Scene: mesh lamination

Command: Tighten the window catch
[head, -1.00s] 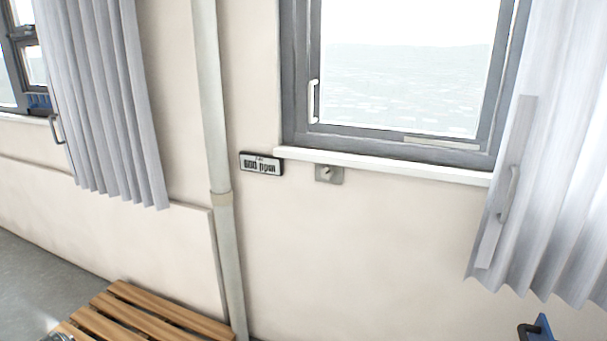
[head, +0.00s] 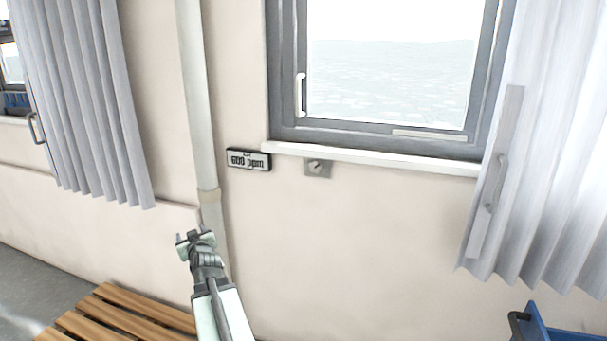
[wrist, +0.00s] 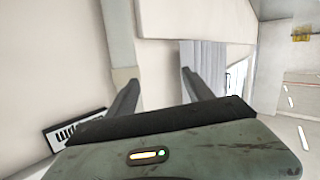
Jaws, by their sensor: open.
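A small grey plate with a light knob (head: 317,168), which looks like the catch, sits on the wall just under the white window sill. The grey-framed window (head: 390,75) above it has a pale upright handle (head: 300,95) on its left side; the window looks closed. My gripper (head: 194,236) is in front of the wall pipe, below and left of the knob, apart from it. In the wrist view my gripper (wrist: 160,74) has its two dark fingers spread with nothing between them. The knob is not seen in the wrist view.
A pipe (head: 197,100) runs up the wall. Curtains hang left (head: 85,100) and right (head: 540,150). A slatted bench (head: 125,318) and a blue object (head: 545,325) are below.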

